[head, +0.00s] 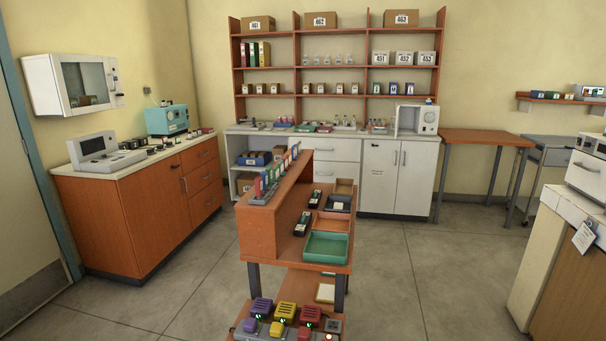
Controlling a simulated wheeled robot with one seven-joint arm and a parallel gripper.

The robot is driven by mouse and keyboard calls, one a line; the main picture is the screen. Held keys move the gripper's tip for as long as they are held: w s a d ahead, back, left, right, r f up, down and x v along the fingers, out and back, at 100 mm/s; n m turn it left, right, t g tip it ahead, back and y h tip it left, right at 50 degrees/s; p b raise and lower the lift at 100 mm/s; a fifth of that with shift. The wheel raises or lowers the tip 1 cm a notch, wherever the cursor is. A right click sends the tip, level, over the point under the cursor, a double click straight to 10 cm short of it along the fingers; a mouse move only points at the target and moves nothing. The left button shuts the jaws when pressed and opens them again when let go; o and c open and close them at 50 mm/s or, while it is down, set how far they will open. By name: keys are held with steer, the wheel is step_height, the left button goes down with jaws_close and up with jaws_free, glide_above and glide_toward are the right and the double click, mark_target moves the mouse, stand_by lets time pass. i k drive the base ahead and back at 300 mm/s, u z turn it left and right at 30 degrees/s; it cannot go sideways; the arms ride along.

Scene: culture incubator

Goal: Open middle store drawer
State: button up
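A white store unit (400,178) stands against the back wall under the shelves. Its centre column has an upper white drawer front (335,150) and another white drawer front (322,172) below it, both looking shut. The lower part of this column is hidden behind the orange bench rack. An orange-brown cabinet (110,225) at the left has a stack of three drawers, and its middle drawer (202,177) looks shut. No label shows which of these is the store drawer. My gripper is not in view.
The orange bench rack (258,232) with trays, including a green tray (326,247), stands close in front. Coloured devices (285,312) sit low at the front. Grey floor (410,270) is clear to the right and in a strip at left. An orange table (487,137) is at the back right.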

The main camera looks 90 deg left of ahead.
mark_target(327, 172)
steer(key=u, duration=3.05)
steer(key=k, duration=0.5)
steer(key=z, duration=0.9)
steer(key=i, duration=2.15)
steer(key=u, duration=0.05)
